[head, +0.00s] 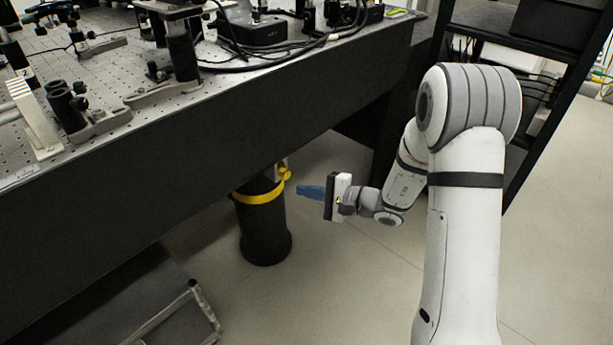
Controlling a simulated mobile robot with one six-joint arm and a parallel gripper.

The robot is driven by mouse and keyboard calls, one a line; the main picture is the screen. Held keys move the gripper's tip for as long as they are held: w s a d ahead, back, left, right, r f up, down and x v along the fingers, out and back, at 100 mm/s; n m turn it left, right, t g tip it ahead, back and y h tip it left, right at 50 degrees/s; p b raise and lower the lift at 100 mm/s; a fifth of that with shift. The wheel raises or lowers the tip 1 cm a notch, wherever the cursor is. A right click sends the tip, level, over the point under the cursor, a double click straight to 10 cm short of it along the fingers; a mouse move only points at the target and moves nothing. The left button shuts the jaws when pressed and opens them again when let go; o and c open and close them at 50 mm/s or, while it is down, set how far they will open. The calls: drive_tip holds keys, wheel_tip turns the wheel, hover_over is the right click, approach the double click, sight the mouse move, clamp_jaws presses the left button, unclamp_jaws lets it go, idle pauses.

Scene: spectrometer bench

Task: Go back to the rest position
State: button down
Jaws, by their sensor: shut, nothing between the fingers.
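My gripper (311,192) shows in the head view near the middle of the picture. Its blue fingers are shut and point left, with nothing between them. It hangs in free air lower than the bench top, to the right of the bench's front face. In the picture its fingertips lie just right of the yellow band on the black bench leg; I cannot tell how far apart they are in depth. My white and grey arm bends down to it from the right.
The optical bench (120,175) fills the left, with posts, mounts and cables on its perforated top. A black leg (265,232) with a yellow band (262,193) stands beneath it. A metal frame (180,310) lies low at left. A black shelf rack (500,45) stands behind my arm. Floor is clear around the gripper.

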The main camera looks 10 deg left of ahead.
drive_tip(key=shift+s+r, duration=0.15)
drive_tip(key=shift+s, duration=0.6)
drive_tip(key=s+d+r+n+g+h+p, duration=0.2)
drive_tip(key=s+r+n+g+p, duration=0.1)
drive_tip(key=s+r+p, duration=0.65)
drive_tip(key=s+d+r+n+g+h+p, duration=0.2)
drive_tip(key=s+r+n+g+p, duration=0.3)
drive_tip(key=r, duration=0.7)
drive_tip(key=s+d+r+t+h+p, duration=0.3)
drive_tip(key=d+r+h+p, duration=0.2)
drive_tip(key=d+r+p, duration=0.4)
drive_tip(key=s+d+r+t+h+p, duration=0.2)
drive_tip(key=s+d+r+h+p, duration=0.2)
drive_tip(key=d+r+p, duration=0.5)
wheel_tip(320, 180, up, 5)
drive_tip(key=h+p, duration=0.1)
drive_tip(key=h, duration=0.1)
drive_tip(key=shift+s+t+h, duration=0.2)
drive_tip(key=shift+t+h, duration=0.1)
drive_tip(key=shift+t, duration=0.1)
